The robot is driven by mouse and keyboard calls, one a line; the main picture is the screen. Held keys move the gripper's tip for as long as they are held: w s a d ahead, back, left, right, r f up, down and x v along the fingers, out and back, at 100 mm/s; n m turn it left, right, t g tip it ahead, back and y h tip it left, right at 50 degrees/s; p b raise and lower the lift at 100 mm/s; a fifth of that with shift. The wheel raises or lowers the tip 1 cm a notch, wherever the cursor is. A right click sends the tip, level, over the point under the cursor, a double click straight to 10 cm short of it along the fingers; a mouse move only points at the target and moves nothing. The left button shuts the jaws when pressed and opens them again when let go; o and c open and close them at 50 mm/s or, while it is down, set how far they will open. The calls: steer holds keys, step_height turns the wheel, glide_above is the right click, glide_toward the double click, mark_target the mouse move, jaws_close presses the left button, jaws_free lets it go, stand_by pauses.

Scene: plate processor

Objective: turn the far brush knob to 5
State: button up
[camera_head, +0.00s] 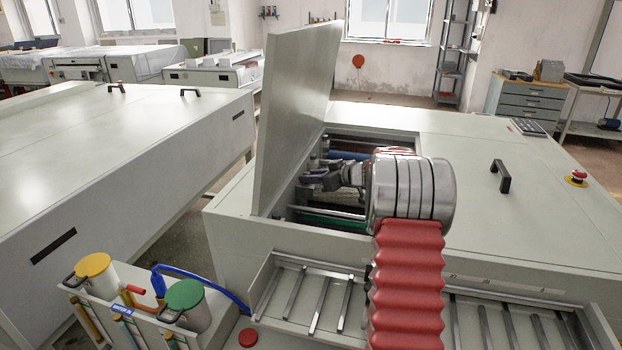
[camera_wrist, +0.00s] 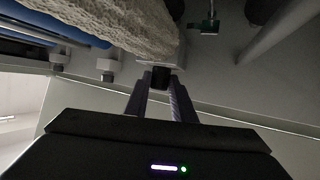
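In the wrist view, a small dark block (camera_wrist: 161,77), which looks like a knob, sits at the end of a pale fluffy brush roller (camera_wrist: 125,25). My gripper (camera_wrist: 161,88) points at it, with one finger on each side of the block. The fingers are apart, but I cannot tell whether they press on it. No scale or number on the knob is readable. In the head view, my gripper (camera_head: 312,182) reaches into the open bay of the plate processor (camera_head: 480,170), under its raised lid (camera_head: 298,110). The knobs cannot be made out there.
Blue rollers (camera_wrist: 55,35) and white brackets (camera_wrist: 107,68) lie left of the gripper in the wrist view. The bay walls are close around my arm. A black handle (camera_head: 502,176) and a red emergency button (camera_head: 578,174) stand on the top cover.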

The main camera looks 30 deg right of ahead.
steer(key=o, duration=0.4)
steer(key=shift+n+y, duration=0.5)
steer(key=shift+w+d+n+g+y, duration=0.15)
steer(key=shift+n+g+y, duration=0.3)
steer(key=shift+n+y, duration=0.25)
steer(key=shift+d+n+g+y, duration=0.15)
steer(key=shift+n+g+y, duration=0.3)
steer(key=shift+n+y, duration=0.2)
steer(key=shift+n+g+y, duration=0.3)
steer(key=shift+n+y, duration=0.05)
